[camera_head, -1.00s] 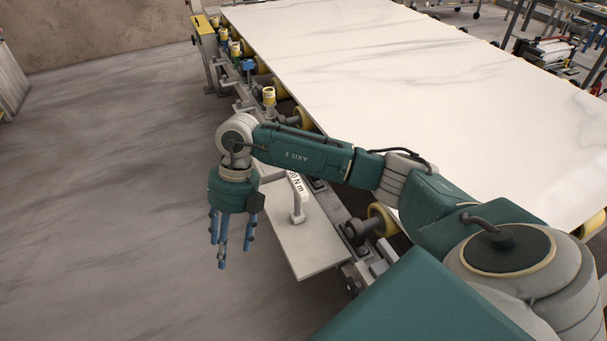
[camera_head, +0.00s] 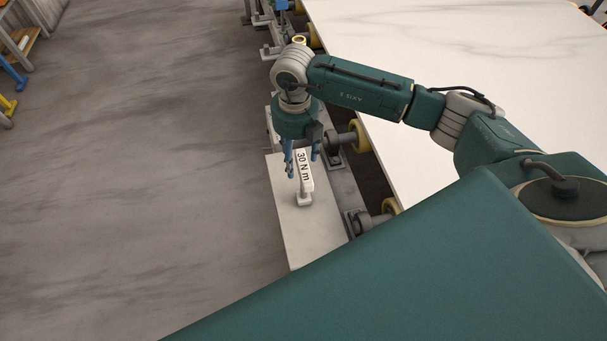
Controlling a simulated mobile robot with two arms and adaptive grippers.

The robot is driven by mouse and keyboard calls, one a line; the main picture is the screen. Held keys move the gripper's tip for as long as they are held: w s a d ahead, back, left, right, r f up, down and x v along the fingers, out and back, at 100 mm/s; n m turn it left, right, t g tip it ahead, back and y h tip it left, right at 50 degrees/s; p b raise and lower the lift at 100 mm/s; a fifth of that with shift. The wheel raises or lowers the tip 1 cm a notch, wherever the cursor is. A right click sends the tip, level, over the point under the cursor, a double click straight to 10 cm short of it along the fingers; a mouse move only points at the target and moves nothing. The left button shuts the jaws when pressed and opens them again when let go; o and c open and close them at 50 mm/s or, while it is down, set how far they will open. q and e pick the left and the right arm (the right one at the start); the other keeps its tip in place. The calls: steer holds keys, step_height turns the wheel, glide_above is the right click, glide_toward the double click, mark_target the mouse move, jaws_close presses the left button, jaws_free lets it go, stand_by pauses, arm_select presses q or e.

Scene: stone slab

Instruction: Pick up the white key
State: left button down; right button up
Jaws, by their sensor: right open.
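The fingers partly overlap the key's upper end in the picture. Whether they touch it I cannot tell. My left gripper is not in view.
A large white stone slab (camera_head: 480,70) lies on yellow rollers (camera_head: 359,136) to the right of the shelf. Open grey floor (camera_head: 140,170) fills the left. A bench with blue and yellow legs (camera_head: 18,50) stands at the far left.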

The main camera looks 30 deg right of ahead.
mark_target(301, 167)
steer(key=f+p, duration=0.1)
steer(key=f, duration=0.2)
steer(key=d+f+p, duration=0.1)
steer(key=shift+s+f+p, duration=0.15)
steer(key=shift+s+p, duration=0.15)
steer(key=shift+s, duration=0.05)
steer(key=shift+f, duration=0.3)
steer(key=shift+w+f, duration=0.15)
steer(key=shift+f, duration=0.05)
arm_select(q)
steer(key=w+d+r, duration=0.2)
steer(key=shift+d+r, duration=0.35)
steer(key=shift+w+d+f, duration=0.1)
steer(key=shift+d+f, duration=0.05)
arm_select(e)
steer(key=shift+f, duration=0.15)
steer(key=shift+b, duration=0.3)
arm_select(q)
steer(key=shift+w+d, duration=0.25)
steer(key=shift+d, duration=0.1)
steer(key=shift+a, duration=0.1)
arm_select(e)
jaws_close()
